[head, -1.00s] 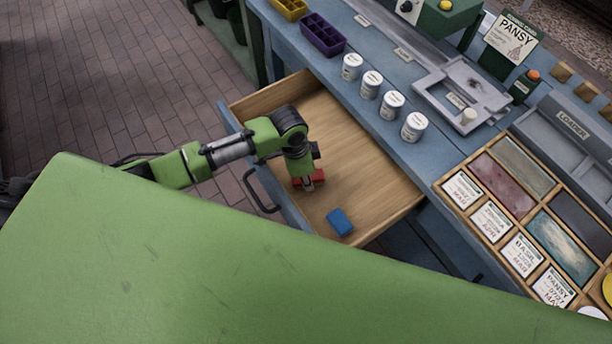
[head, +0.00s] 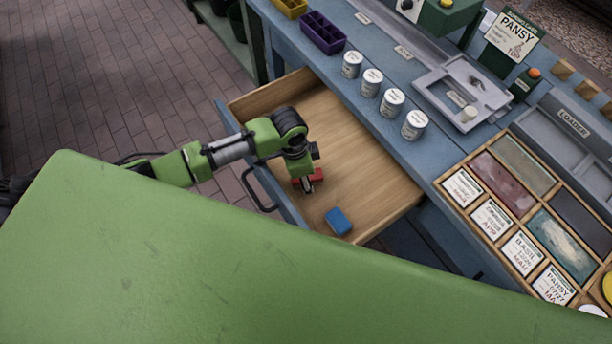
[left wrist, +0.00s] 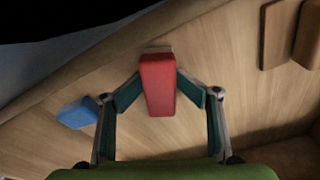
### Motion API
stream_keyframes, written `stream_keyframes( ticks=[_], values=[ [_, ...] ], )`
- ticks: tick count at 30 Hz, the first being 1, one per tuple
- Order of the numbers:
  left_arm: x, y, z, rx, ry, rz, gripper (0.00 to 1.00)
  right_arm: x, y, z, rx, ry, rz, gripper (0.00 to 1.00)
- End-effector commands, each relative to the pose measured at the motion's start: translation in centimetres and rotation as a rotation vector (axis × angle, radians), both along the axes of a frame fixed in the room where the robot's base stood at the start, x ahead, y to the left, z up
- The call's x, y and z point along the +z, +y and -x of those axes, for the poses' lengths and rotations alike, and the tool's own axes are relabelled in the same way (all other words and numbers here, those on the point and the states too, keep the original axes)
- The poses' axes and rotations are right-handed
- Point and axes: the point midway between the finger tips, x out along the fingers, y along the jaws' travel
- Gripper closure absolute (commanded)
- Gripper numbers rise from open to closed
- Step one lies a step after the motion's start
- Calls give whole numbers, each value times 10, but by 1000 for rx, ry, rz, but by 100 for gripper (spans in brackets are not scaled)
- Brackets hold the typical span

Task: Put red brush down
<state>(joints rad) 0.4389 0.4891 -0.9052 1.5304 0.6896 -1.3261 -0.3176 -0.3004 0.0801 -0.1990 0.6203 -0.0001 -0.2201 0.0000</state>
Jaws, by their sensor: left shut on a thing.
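The red brush (left wrist: 158,84) is a red block between the fingers of my left gripper (left wrist: 158,92) in the left wrist view, with a finger on each side. In the head view my left gripper (head: 306,186) is inside the open drawer, and only small parts of the red brush (head: 318,175) show around the fingers. The gripper is shut on the brush, low over the drawer floor (head: 345,150). I cannot tell whether the brush touches the floor. My right gripper is not in view.
A blue block (head: 338,221) lies in the drawer near its front right corner, and it also shows in the left wrist view (left wrist: 77,113). Several white cans (head: 392,101) stand on the blue bench above. A green surface (head: 200,260) fills the foreground.

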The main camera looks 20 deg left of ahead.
Motion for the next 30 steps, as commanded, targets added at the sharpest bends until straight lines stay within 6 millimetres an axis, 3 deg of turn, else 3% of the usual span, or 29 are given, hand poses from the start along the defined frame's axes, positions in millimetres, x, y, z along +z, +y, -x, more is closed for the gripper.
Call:
stream_keyframes(
  ticks=[5,15,21,30],
  values=[
    [13,1,2,0,5,-2,58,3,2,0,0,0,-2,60],
    [88,10,4,-1,-3,2,58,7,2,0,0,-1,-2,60],
    [119,13,7,0,-2,2,58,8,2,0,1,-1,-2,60],
    [132,15,8,0,0,2,58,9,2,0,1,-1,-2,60]
  ],
)
